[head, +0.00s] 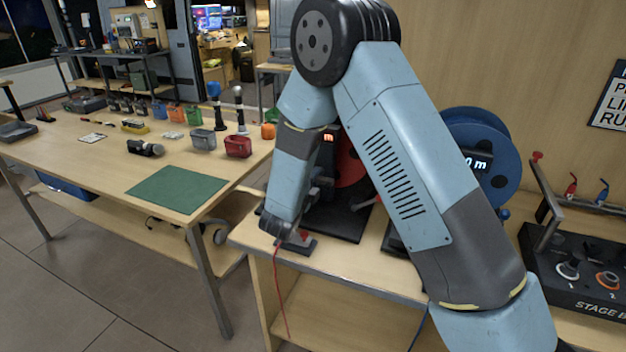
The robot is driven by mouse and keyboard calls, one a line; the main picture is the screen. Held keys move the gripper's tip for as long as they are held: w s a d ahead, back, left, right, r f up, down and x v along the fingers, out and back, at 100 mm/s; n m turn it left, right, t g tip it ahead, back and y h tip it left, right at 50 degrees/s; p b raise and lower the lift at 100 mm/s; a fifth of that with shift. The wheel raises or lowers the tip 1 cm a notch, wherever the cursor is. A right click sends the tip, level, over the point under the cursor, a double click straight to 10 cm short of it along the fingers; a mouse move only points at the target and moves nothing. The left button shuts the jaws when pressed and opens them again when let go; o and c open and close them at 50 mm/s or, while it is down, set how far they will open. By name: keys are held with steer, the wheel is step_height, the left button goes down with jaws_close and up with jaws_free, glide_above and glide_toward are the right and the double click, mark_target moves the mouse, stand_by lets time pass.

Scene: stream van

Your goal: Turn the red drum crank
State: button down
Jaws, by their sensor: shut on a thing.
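The red drum (349,166) stands on the side bench, mostly hidden behind my arm. Only part of its red flange shows, above a dark base plate (342,221). My gripper (275,228) is low at the drum's front left, above the bench's front edge. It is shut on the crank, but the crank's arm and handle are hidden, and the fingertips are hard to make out. A red cable (281,290) hangs over the front edge below my gripper, beside a small red-and-grey block (300,239). A dark readout (328,137) shows partly beside the drum.
A blue drum (490,140) with a readout stands behind my arm on the right. A black stage box (590,270) is at far right. The left table (95,165) carries a green mat (177,189), bins and tools. Floor is clear at lower left.

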steer(key=shift+d+f, duration=0.15)
steer(key=shift+f, duration=0.05)
steer(key=c, duration=1.3)
jaws_free()
steer(key=shift+o, duration=1.3)
steer(key=shift+r, duration=0.1)
steer(key=v, duration=1.3)
steer(key=shift+s+a, duration=0.2)
steer(key=shift+s, duration=0.15)
